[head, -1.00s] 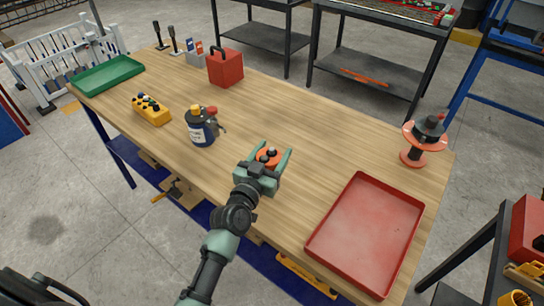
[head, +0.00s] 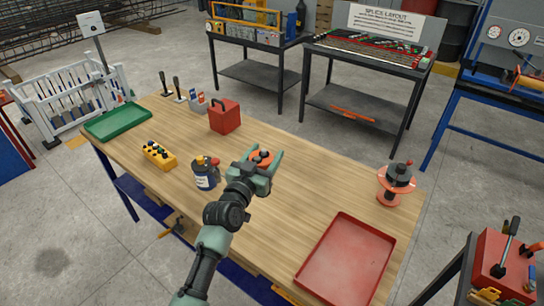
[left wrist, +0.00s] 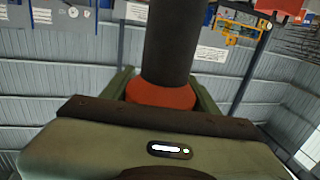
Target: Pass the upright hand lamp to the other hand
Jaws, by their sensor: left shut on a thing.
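My left gripper (head: 265,158) is above the middle of the wooden table (head: 310,192), its fingers on either side of an orange and black thing, which I take for the hand lamp (head: 261,154). It is shut on the lamp. In the left wrist view, the lamp (left wrist: 171,45) shows as a dark cylinder rising from an orange collar between the green fingers; its upper end is cut off by the picture's edge. My right gripper is not in view.
A red box (head: 225,116) and a green tray (head: 117,121) are farther back. A red tray (head: 345,262) and an orange spool (head: 388,197) are right. The middle right is clear.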

